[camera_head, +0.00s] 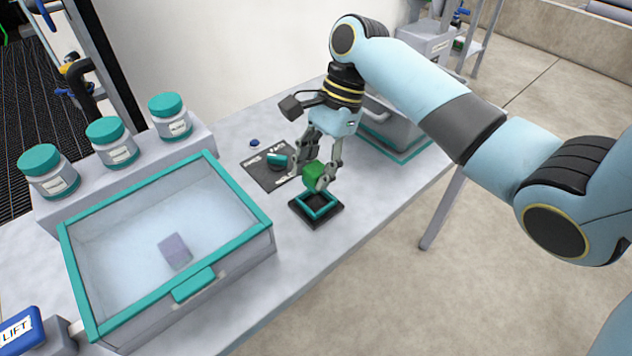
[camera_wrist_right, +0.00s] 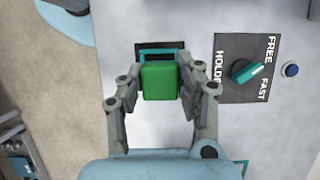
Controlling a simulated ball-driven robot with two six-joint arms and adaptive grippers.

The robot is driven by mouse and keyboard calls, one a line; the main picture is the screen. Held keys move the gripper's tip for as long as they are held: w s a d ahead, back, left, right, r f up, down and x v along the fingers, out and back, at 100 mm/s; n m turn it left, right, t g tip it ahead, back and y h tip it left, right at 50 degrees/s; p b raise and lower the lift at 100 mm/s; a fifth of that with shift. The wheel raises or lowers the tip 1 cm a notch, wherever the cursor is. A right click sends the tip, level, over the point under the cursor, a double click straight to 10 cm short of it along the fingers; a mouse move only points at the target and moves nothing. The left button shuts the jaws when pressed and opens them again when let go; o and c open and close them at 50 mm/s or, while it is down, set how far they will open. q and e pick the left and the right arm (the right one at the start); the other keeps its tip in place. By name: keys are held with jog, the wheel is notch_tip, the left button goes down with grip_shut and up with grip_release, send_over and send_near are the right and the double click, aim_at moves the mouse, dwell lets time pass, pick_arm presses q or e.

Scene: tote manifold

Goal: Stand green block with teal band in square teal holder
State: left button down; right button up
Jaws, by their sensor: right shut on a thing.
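The green block (camera_head: 315,175) is between the fingers of my right gripper (camera_head: 318,178), which is shut on it. In the right wrist view the block (camera_wrist_right: 160,82) sits between both fingertips of the gripper (camera_wrist_right: 160,88). The square teal holder (camera_head: 318,206) stands on a dark base on the table, just below the block. In the wrist view the holder (camera_wrist_right: 160,51) is partly hidden behind the block. The block seems to be above or at the holder's rim; I cannot tell whether they touch. I cannot make out a teal band on the block. My left gripper is not in view.
A dark panel (camera_head: 262,177) with a teal-tipped knob (camera_head: 278,160) lies left of the gripper. A teal-rimmed tote (camera_head: 250,205) holding a purple block (camera_head: 175,250) is at the left. Several teal-lidded jars stand behind it. A grey tote (camera_head: 395,125) is behind my right arm.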

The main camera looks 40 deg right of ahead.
notch_tip(320, 180, down, 3)
jog(key=shift+f, duration=0.2)
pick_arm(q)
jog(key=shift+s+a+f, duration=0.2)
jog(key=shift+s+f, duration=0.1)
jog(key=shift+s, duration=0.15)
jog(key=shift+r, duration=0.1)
pick_arm(e)
jog(key=shift+f, duration=0.2)
jog(key=shift+f, duration=0.35)
jog(key=o, duration=1.1)
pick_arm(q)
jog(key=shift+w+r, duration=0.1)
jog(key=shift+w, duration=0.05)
